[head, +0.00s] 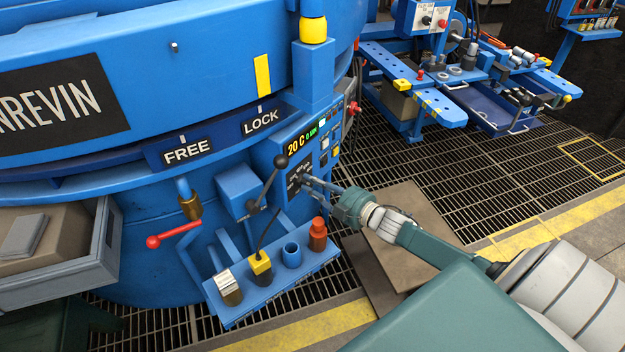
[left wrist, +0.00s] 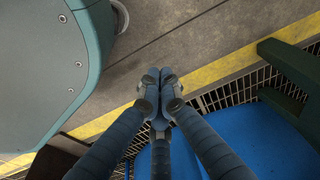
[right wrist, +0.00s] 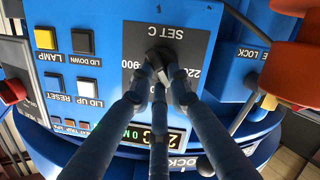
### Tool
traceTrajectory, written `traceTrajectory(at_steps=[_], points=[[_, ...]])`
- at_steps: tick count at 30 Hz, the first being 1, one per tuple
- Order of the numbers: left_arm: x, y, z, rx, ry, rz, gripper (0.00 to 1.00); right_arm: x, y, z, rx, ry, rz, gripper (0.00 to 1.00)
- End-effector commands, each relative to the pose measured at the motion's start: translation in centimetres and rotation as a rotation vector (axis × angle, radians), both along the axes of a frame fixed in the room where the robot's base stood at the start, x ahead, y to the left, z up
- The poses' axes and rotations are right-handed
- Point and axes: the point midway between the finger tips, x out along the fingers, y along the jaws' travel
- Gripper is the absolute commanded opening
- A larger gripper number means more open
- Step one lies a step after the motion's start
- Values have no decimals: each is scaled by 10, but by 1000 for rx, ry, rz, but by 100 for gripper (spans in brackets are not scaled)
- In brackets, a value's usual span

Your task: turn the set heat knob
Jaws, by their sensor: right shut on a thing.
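The set heat knob (right wrist: 153,53) is small and dark, on a black dial plate marked SET C (right wrist: 190,38) in the right wrist view. My right gripper (right wrist: 160,82) is shut on the knob, its fingers around it. In the head view my right gripper (head: 308,183) reaches in from the right to the control panel (head: 284,153). Its fingers mostly cover the knob there. The display (head: 302,142) above the dial reads 20 C. My left gripper (left wrist: 160,78) has its fingertips together, with nothing seen between them, over the floor in the left wrist view.
Buttons including LAMP (right wrist: 46,39) and RESET (right wrist: 88,88) sit beside the dial. A black-balled lever (head: 281,161) stands just left of my right gripper. A blue tool rack (head: 268,285) juts out below. Grated floor lies right of the furnace.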

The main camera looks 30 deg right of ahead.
Motion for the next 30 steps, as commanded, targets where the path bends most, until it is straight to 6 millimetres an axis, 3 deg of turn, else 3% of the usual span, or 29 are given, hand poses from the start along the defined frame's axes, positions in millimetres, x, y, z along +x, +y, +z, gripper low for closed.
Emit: traceTrajectory(at_steps=[6, 14, 20, 30], points=[[-28, 4, -30, 3, 25, -5, 0, 1, -4, 2, 186, 70, 0, 0], [-42, 6, -45, 4, 33, -7, 0, 2, -7, -1, 418, 153, -1, 0], [-36, 5, -42, 3, 27, -7, 0, 3, -10, -3, 596, 215, -2, 0], [-9, 1, -15, 0, 5, -2, 0, 4, -13, -6, 896, 319, -1, 0]])
